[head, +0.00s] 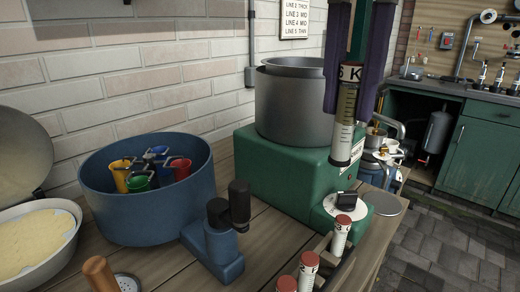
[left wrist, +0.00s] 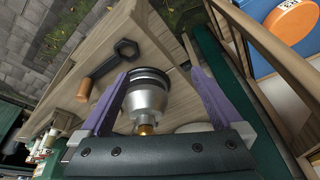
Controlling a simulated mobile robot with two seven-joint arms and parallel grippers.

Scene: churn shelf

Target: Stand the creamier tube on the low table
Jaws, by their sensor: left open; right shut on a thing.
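My right gripper (head: 352,108), with purple fingers, is shut on a clear graduated tube (head: 345,130). The tube hangs upright with a dark lower rim, and its label is partly hidden by the fingers. It is in front of a grey pot and green machine, apart from the bench top. My left gripper (left wrist: 158,75) shows only in the left wrist view, open. A silver metal piece with a dark ring (left wrist: 147,95) lies between its fingers in the picture; I cannot tell whether they touch. I cannot tell which surface is the low table.
Several red-topped tubes (head: 342,232) stand at the bench's front edge. A blue tub (head: 150,222) holds coloured cups. A green machine (head: 285,180) carries a large pot (head: 292,105).

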